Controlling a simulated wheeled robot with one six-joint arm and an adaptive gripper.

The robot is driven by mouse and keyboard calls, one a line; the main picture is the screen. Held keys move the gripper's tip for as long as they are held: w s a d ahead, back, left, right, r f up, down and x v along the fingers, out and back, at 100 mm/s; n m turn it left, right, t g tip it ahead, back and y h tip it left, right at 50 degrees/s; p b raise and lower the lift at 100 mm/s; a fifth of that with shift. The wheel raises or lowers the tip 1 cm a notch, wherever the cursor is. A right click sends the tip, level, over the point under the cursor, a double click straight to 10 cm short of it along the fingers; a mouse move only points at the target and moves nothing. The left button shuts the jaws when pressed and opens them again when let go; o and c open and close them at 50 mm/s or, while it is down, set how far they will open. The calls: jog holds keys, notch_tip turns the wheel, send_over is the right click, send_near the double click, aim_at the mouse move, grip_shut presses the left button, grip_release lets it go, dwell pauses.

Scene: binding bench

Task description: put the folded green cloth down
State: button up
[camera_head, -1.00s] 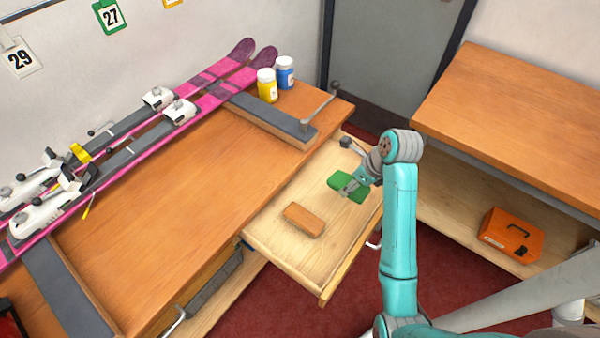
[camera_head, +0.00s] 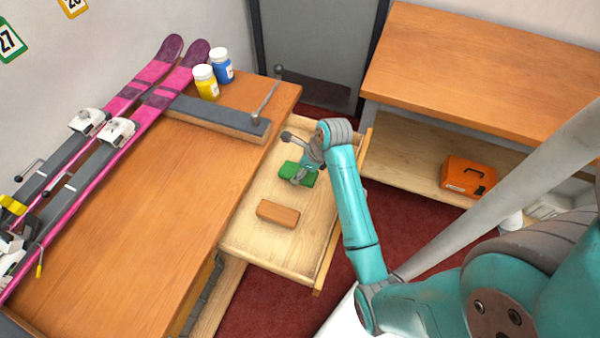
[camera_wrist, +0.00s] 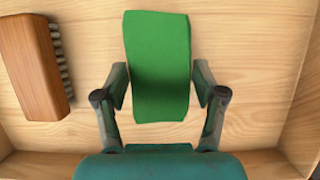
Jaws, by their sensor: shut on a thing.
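The folded green cloth (camera_head: 299,173) is in or just above the open drawer (camera_head: 262,247); I cannot tell whether it touches the drawer floor. In the wrist view the cloth (camera_wrist: 157,60) stands out between the two fingers of my gripper (camera_wrist: 160,92). My gripper (camera_head: 301,176) is shut on the cloth, one finger on each side. The near end of the cloth is close to my palm in the wrist view.
A wooden brush (camera_head: 278,213) with dark bristles lies in the drawer; the wrist view shows it left of the cloth (camera_wrist: 35,65). Drawer walls surround the area. The bench (camera_head: 140,220) holds pink skis (camera_head: 120,130) and two jars (camera_head: 207,82). An orange case (camera_head: 468,177) sits on the lower shelf at right.

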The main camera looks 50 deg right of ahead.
jog(key=shift+f, duration=1)
jog(key=shift+f, duration=0.1)
jog(key=o, duration=1)
jog(key=v, duration=1.2)
jog(key=shift+w, duration=0.15)
